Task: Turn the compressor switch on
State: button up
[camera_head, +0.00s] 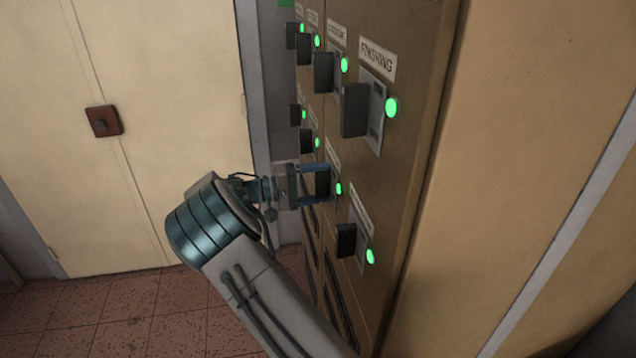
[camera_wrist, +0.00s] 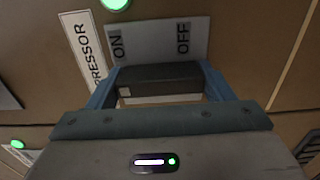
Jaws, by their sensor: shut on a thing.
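The compressor switch is a dark block handle (camera_head: 323,184) on the brown cabinet front, in the lower row. In the wrist view the handle (camera_wrist: 160,74) sits between the two blue fingers of my gripper (camera_wrist: 160,88), which is shut on it. My gripper (camera_head: 318,184) reaches it from the left in the head view. Behind the handle is a grey plate (camera_wrist: 150,42) marked ON at left and OFF at right. A label (camera_wrist: 84,50) ending in "PRESSOR" is beside the plate. The green lamp (camera_head: 338,188) by this switch is lit. The handle's exact setting is hard to tell.
Other dark switches with lit green lamps surround it, including the finishing switch (camera_head: 356,110) above and another (camera_head: 346,240) at lower right. A cream double door (camera_head: 190,150) with a brown latch (camera_head: 103,121) is at left. Red tiled floor (camera_head: 150,315) is clear below.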

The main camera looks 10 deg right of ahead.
dwell(0.3)
jog(key=o, duration=1)
jog(key=a+b, duration=0.3)
jog(key=a, duration=1.1)
jog(key=shift+d, duration=0.1)
